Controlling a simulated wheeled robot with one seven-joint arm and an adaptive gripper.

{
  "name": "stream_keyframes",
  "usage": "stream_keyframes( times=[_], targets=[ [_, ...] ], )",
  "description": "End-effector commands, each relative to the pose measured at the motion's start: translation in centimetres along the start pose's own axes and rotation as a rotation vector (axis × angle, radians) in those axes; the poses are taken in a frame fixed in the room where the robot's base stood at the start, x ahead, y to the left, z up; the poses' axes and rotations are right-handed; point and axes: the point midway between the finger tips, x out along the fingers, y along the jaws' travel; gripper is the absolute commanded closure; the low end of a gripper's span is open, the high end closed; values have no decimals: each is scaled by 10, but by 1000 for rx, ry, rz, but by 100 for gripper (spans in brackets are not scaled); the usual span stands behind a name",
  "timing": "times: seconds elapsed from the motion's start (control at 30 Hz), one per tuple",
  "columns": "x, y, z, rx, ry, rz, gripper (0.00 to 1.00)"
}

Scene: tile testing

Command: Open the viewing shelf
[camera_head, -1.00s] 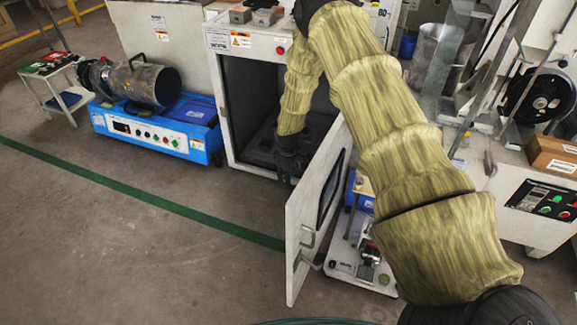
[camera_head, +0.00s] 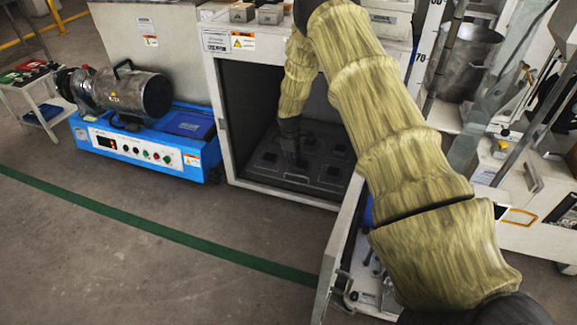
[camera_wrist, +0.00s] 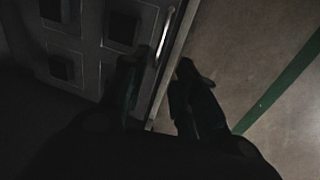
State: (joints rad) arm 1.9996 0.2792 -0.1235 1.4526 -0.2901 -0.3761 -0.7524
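The viewing shelf appears to be the dark panel with several raised square pads (camera_head: 318,173) low inside the open white cabinet (camera_head: 226,172). It also shows in the wrist view (camera_wrist: 90,58), where a pale bar-like handle (camera_wrist: 164,36) lies along its edge. The cabinet door (camera_head: 343,246) stands swung out at the right, partly hidden by my arm. My gripper (camera_head: 297,164) points down inside the cabinet, over the panel. In the wrist view my gripper (camera_wrist: 156,70) has its fingers apart, with the panel's edge and cabinet rim showing between them. No contact is clear.
A blue machine (camera_head: 150,150) with a grey motor stands left of the cabinet. A small white trolley (camera_head: 35,108) is beyond it. Equipment stands below and behind my arm at the right. The floor (camera_head: 120,260) in front is clear, crossed by a green line.

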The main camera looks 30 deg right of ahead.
Motion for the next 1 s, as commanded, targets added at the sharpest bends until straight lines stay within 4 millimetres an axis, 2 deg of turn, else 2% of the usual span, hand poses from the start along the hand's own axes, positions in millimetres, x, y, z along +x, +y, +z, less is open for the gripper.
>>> stream_keyframes(
  times=[0.17,0.63,0.8,1.0],
  targets=[
    [17,0,5,5,-1,-1,71],
    [90,1,7,9,-2,-1,71],
    [104,1,6,8,-1,-1,71],
    [108,1,4,6,0,-1,71]
  ],
)
